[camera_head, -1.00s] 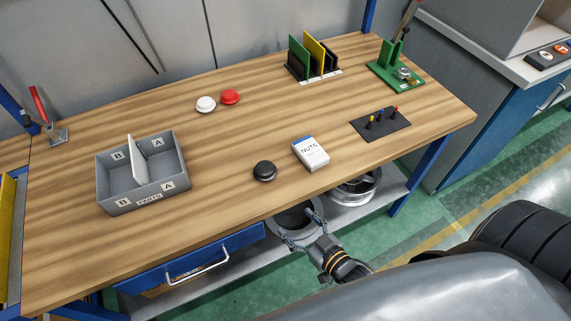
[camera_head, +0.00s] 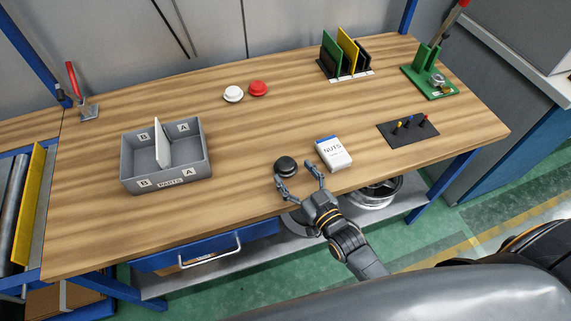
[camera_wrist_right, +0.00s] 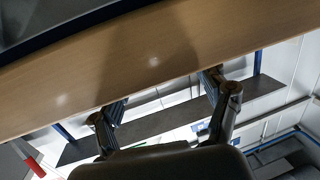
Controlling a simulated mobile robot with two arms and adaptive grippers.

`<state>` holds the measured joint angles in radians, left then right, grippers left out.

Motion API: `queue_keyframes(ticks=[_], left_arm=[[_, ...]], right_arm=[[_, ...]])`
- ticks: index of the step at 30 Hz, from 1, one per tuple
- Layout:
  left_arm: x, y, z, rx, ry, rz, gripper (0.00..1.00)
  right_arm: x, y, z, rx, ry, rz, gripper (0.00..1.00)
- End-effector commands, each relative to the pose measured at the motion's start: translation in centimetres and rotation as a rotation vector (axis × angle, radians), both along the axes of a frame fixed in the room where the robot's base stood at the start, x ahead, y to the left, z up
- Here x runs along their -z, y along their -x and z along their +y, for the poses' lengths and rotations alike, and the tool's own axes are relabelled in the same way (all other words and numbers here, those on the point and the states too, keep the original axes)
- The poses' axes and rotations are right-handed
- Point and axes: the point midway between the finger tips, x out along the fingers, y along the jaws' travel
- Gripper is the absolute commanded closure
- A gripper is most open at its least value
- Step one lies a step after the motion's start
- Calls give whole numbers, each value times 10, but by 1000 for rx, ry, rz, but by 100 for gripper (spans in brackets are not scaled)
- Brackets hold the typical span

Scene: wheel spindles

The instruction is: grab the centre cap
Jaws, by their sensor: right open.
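A round black cap (camera_head: 286,166) lies on the workbench near its front edge. A white round cap (camera_head: 233,93) and a red one (camera_head: 258,88) lie side by side farther back. My right gripper (camera_head: 297,179) is open and empty at the bench's front edge, its fingers spread just in front of the black cap and apart from it. In the right wrist view the open fingers (camera_wrist_right: 164,98) show against the wooden top, with no cap clearly between them. My left gripper is out of view.
A white NUTS box (camera_head: 333,153) stands right of the black cap, close to my right finger. A grey parts bin (camera_head: 168,183) is at left. A black pad with pegs (camera_head: 396,137) lies at right. The bench's middle is clear.

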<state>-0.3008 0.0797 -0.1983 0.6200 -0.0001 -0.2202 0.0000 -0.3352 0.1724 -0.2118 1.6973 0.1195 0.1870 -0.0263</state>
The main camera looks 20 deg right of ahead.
Motion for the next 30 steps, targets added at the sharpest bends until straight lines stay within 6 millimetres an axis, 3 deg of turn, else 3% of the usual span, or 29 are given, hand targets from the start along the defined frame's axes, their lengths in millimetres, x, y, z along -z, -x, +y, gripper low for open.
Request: queue_keyframes(ticks=[9, 17, 20, 25, 30], left_arm=[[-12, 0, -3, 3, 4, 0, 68], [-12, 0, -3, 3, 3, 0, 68], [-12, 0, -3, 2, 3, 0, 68], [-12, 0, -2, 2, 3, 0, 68], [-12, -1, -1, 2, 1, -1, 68]], right_arm=[[2, -42, 12, 0, 0, -2, 24], [4, -45, 13, 0, 0, -1, 24], [4, -45, 13, 0, 0, -1, 39], [4, -45, 13, 0, 0, -1, 73], [3, -45, 13, 0, 0, -1, 74]])
